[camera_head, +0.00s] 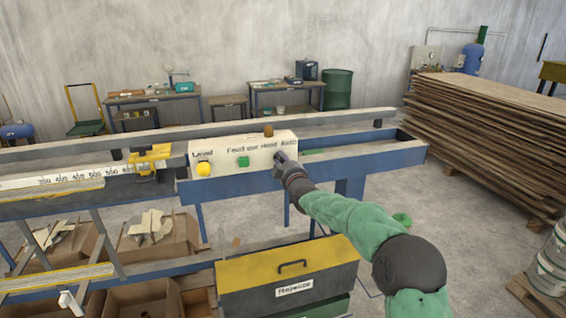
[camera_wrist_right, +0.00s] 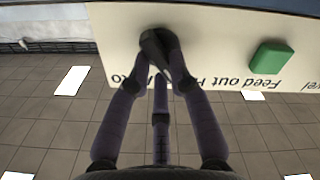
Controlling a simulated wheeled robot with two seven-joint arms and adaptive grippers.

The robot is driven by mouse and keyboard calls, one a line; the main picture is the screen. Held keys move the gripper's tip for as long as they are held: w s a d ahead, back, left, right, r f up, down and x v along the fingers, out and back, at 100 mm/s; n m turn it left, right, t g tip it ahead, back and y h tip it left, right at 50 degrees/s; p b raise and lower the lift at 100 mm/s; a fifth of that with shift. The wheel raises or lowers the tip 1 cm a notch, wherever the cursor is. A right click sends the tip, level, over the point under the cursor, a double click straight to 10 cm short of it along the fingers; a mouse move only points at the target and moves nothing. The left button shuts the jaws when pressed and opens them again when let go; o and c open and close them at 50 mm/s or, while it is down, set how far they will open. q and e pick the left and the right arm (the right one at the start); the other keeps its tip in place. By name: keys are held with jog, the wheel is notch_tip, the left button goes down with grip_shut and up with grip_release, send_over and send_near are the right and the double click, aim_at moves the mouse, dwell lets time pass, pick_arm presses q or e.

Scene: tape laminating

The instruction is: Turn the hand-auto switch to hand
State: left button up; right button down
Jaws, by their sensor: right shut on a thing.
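The cream control box (camera_head: 222,160) stands on the blue machine frame in the head view. Its face carries the lettering "Level", "Feed out" and "Hand Auto". My right gripper (camera_head: 281,158) is at the right end of this face, under the "Hand Auto" lettering. In the right wrist view my right gripper (camera_wrist_right: 160,62) is shut on the black hand-auto switch (camera_wrist_right: 152,40). The fingers cover part of the switch and of the lettering, so its exact setting is hard to tell. My left gripper is not in view.
A green button (camera_head: 243,162) and a yellow knob (camera_head: 204,169) sit left of the switch; the green button (camera_wrist_right: 271,58) also shows in the wrist view. A yellow-lidded reject box (camera_head: 285,265) stands below. A stack of boards (camera_head: 480,140) is at the right.

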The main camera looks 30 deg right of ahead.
dwell(0.5)
jog(key=c, duration=1.1)
grip_release()
jog(key=v, duration=1.2)
jog(key=shift+a, duration=0.1)
